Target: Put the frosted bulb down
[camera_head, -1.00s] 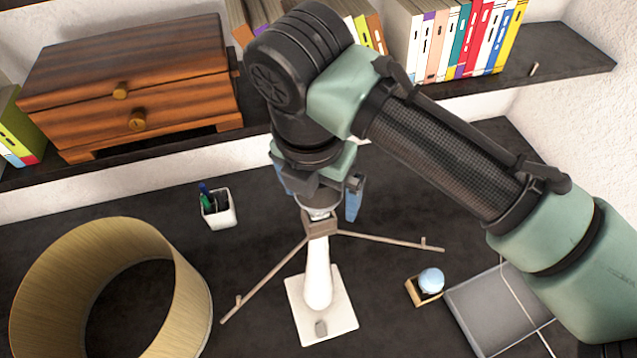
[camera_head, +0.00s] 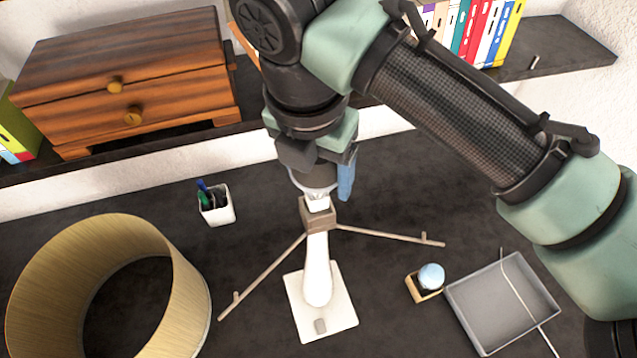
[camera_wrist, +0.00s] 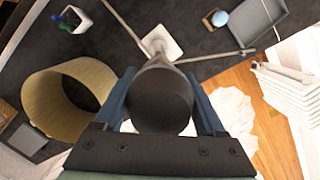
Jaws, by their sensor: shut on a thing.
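My gripper (camera_head: 320,180) is shut on the frosted bulb (camera_head: 314,181), with a blue finger on each side. The bulb looks dark grey in the wrist view (camera_wrist: 162,98) and its pale narrow end points down. It is right above the brown top block (camera_head: 319,214) of a white lamp stand (camera_head: 318,270). I cannot tell whether the bulb's end still touches the block. The stand is upright on a white square base, with two thin arms spreading from its top.
A pale blue ball-shaped object (camera_head: 431,276) sits in a small wooden holder (camera_head: 424,293), beside a grey tray (camera_head: 480,310). A large lampshade (camera_head: 190,290) stands at left, and a pen cup (camera_head: 219,212) behind. The dark desk is clear between them. A shelf carries a wooden drawer box (camera_head: 180,75).

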